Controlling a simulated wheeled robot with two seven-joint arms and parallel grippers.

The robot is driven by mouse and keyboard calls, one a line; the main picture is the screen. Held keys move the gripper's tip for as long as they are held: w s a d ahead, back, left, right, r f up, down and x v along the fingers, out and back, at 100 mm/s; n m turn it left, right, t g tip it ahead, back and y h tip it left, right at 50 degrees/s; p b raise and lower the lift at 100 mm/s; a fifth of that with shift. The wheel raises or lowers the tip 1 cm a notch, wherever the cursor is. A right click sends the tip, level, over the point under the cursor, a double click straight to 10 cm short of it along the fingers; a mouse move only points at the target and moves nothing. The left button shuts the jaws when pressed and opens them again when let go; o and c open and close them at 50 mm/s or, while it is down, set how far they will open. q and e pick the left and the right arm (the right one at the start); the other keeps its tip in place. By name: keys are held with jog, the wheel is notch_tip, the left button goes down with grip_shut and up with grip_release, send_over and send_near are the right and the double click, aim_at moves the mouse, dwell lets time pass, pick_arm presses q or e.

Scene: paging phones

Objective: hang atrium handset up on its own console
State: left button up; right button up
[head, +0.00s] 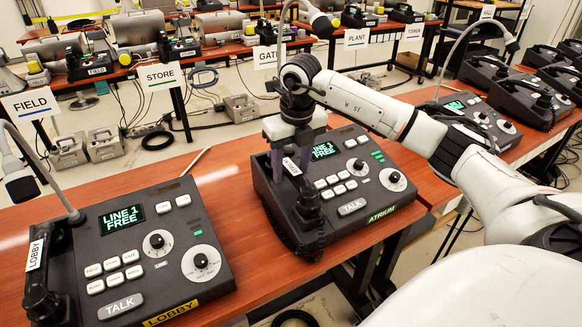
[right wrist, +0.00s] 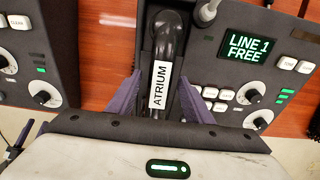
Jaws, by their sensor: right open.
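The atrium console (head: 375,213) is a dark sloped desk unit with a green "LINE 1 FREE" screen, in the middle of the head view. The black atrium handset (head: 308,207), with a white ATRIUM label, lies along the console's left side; I cannot tell whether it is fully seated. My right gripper (head: 291,160) is above the handset, pointing down. In the right wrist view, its open purple fingers (right wrist: 160,84) stand on both sides of the handset (right wrist: 168,38), with gaps visible beside it. My left gripper is not in view.
The lobby console (head: 150,250) with its own handset (head: 40,275) stands on the left. A gooseneck stalk (head: 40,165) rises from it. Another console (head: 480,120) stands behind my right arm. Bare red-brown tabletop (head: 225,175) lies between the lobby and atrium consoles.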

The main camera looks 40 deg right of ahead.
aim_at(294, 170)
jog(key=r+p, duration=0.2)
jog(key=r, duration=0.1)
jog(key=s+r+p, duration=0.1)
jog(key=r+p, duration=0.1)
jog(key=r, duration=0.1)
jog(key=r+p, duration=0.2)
jog(key=r, duration=0.1)
jog(key=shift+s+a+r, duration=0.15)
jog(key=shift+r, duration=0.15)
jog(key=shift+s+r, duration=0.2)
jog(key=shift+r, duration=0.95)
